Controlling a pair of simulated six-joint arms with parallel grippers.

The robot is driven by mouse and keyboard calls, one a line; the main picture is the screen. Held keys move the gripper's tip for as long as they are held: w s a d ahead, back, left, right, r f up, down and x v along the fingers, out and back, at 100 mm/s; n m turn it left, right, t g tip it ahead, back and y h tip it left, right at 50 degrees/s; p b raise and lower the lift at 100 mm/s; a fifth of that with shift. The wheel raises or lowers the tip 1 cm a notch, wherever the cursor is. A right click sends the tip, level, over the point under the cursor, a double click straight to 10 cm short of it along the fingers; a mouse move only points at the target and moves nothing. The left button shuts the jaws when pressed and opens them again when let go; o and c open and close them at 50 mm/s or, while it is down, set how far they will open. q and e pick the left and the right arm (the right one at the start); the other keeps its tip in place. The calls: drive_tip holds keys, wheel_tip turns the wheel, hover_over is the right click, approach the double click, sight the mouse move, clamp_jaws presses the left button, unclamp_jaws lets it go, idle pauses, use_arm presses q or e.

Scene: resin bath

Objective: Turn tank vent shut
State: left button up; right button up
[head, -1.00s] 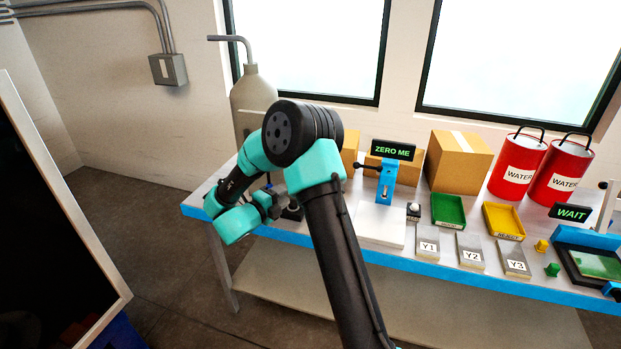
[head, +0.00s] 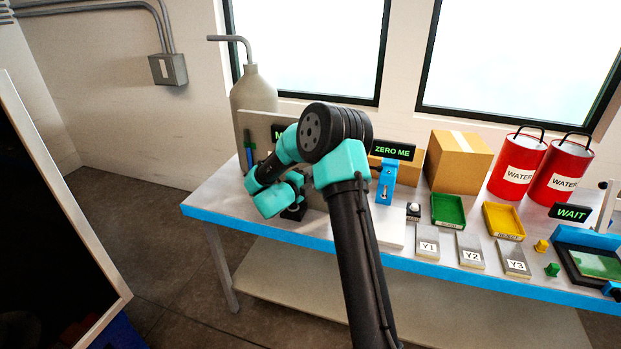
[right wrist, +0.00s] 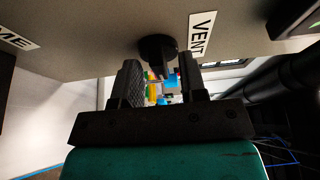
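The tank vent is a black round knob (right wrist: 157,48) with a bar grip on a grey panel (right wrist: 95,25), beside a white VENT label (right wrist: 202,36) in the right wrist view. My right gripper (right wrist: 160,75) is open, its two dark fingers on either side of the knob's lower part with gaps visible; no contact shows. In the head view the grey panel (head: 256,122) stands behind my right arm, which hides the vent. The right gripper (head: 297,188) is mostly hidden there too. My left gripper is not in view.
A grey bottle (head: 253,88) with a bent spout stands behind the panel. A blue tool (head: 249,152) is at its left. Right of the arm are a blue stand with a ZERO ME sign (head: 393,150), a green tray (head: 447,209), a yellow tray (head: 504,220) and red water cans (head: 519,172).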

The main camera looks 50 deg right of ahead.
clamp_jaws()
idle(0.3)
drive_tip(key=shift+n, duration=0.4)
drive_tip(key=n+t, duration=0.3)
drive_tip(key=n, duration=0.4)
drive_tip(key=n+t+h, duration=0.1)
drive_tip(key=n+t, duration=0.1)
drive_tip(key=n, duration=0.5)
drive_tip(key=n+t+h, duration=0.1)
drive_tip(key=n+t, duration=0.2)
drive_tip(key=n, duration=0.4)
drive_tip(key=shift+s+d+f+t, duration=0.1)
drive_tip(key=shift+s+f+t, duration=0.15)
drive_tip(key=shift+t, duration=0.05)
drive_tip(key=shift+n, duration=0.4)
